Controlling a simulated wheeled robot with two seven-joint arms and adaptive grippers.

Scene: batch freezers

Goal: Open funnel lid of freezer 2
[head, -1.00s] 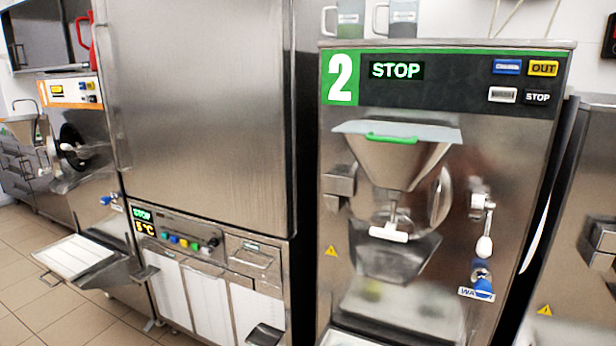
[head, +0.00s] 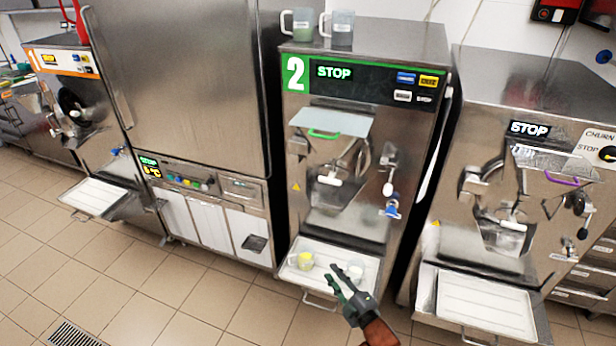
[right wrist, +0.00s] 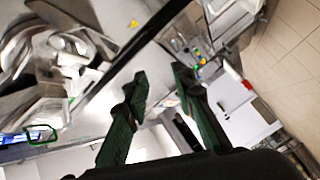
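Freezer 2 (head: 346,205) stands in the middle of the head view, with a green 2 and STOP on its panel. Its funnel lid (head: 345,121) is a pale flat plate with a green handle (head: 323,134) at its front edge. The lid lies flat over the funnel and looks closed. My right gripper (head: 332,272) is in front of the freezer's lower tray, well below the lid. In the right wrist view its fingers (right wrist: 161,72) are apart with nothing between them. A green loop (right wrist: 41,134) shows at the left there. My left gripper is not in view.
The lower tray (head: 284,271) of freezer 2 holds two cups, one with yellow contents. Two clear jugs (head: 342,30) stand on top. Another freezer with a purple handle (head: 562,181) and a tray (head: 487,305) is at right. Open tiled floor (head: 215,305) lies at the front left.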

